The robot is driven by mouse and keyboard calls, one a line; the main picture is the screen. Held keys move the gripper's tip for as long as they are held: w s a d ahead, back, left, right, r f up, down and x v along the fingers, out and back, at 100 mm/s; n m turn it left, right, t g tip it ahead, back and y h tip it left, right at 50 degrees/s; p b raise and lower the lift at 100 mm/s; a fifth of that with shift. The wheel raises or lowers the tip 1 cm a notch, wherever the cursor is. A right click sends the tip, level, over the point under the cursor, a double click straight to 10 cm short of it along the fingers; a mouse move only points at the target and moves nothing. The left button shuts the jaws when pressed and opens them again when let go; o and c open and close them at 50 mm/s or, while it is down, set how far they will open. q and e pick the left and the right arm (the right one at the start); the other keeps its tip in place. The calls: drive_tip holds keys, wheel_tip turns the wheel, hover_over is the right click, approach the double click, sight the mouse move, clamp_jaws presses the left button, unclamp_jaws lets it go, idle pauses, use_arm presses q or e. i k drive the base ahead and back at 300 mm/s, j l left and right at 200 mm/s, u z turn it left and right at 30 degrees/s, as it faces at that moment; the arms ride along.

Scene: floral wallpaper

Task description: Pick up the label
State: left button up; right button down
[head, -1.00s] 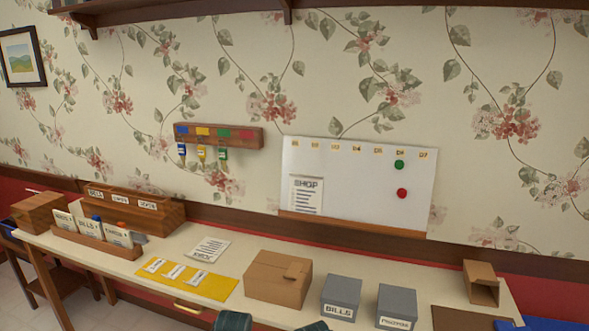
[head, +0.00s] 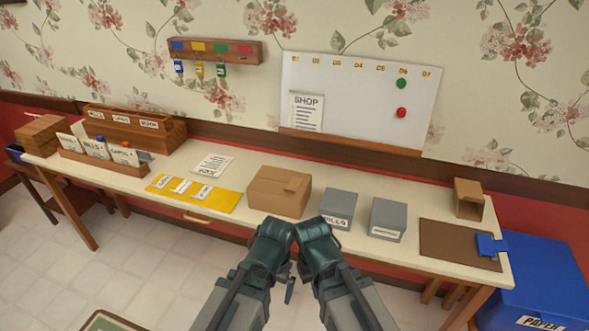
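Three small white labels with dark print lie in a row on a yellow mat (head: 222,205) on the long table: a left label (head: 163,182), a middle label (head: 182,187) and a right label (head: 203,191). The print is too small to read surely. My two arms come up from the bottom middle, and their dark teal joints meet in front of the table edge, to the right of the mat. I cannot make out the fingers of either gripper.
A cardboard box (head: 279,193), grey boxes (head: 341,206) (head: 388,218) and a brown mat (head: 452,243) stand right of the labels. A paper sheet (head: 212,165) and card holder (head: 104,165) lie behind and left. A blue bin (head: 545,280) is at right.

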sight(161, 184)
drive_tip(key=i+j+u, duration=0.15)
drive_tip(key=i+u, duration=0.3)
drive_tip(key=i+j+u, duration=0.1)
drive_tip(key=i+u, duration=0.15)
drive_tip(key=u, duration=0.2)
